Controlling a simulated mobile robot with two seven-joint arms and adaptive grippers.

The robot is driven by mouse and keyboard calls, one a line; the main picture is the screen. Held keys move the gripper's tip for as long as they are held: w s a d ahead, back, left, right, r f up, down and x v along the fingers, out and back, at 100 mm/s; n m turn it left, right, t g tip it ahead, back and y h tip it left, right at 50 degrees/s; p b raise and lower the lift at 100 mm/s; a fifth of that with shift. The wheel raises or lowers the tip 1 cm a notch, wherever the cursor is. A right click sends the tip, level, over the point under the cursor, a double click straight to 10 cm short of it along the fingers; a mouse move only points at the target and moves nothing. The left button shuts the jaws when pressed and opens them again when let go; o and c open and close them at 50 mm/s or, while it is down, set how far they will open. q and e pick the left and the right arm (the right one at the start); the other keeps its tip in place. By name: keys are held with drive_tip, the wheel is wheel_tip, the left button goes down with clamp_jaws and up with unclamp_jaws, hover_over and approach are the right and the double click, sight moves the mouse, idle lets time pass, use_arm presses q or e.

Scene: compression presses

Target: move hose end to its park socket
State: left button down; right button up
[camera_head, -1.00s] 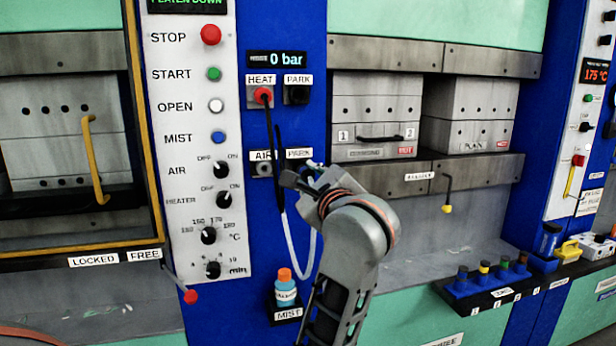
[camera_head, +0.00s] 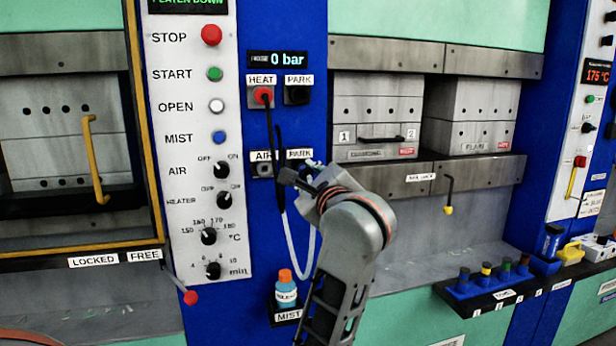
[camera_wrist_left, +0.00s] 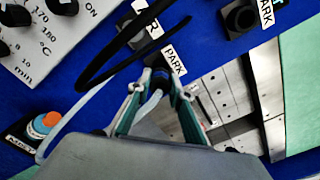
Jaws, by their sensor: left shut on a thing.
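My left gripper (camera_head: 293,178) reaches in front of the AIR row on the blue panel. In the left wrist view its fingers (camera_wrist_left: 157,88) are shut on the dark hose end (camera_wrist_left: 155,84). The pale hose (camera_head: 303,262) hangs in a loop below the gripper and also shows in the left wrist view (camera_wrist_left: 78,112). The AIR socket (camera_head: 263,170) is left of the gripper, with no plug seen in it. The lower PARK label (camera_head: 299,154) is just above the fingertips. The park socket under it is hidden by the gripper, so I cannot tell whether the hose end touches it. My right gripper is out of view.
A red plug (camera_head: 262,96) with a black cable sits in the HEAT socket, and the cable hangs close to the gripper. The upper park socket (camera_head: 298,95) looks empty. A mist bottle (camera_head: 286,291) stands below. A press handle (camera_head: 448,192) projects at the right.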

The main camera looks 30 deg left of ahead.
use_arm(q)
drive_tip(key=shift+x, duration=1.05)
drive_tip(key=c, duration=1.7)
unclamp_jaws()
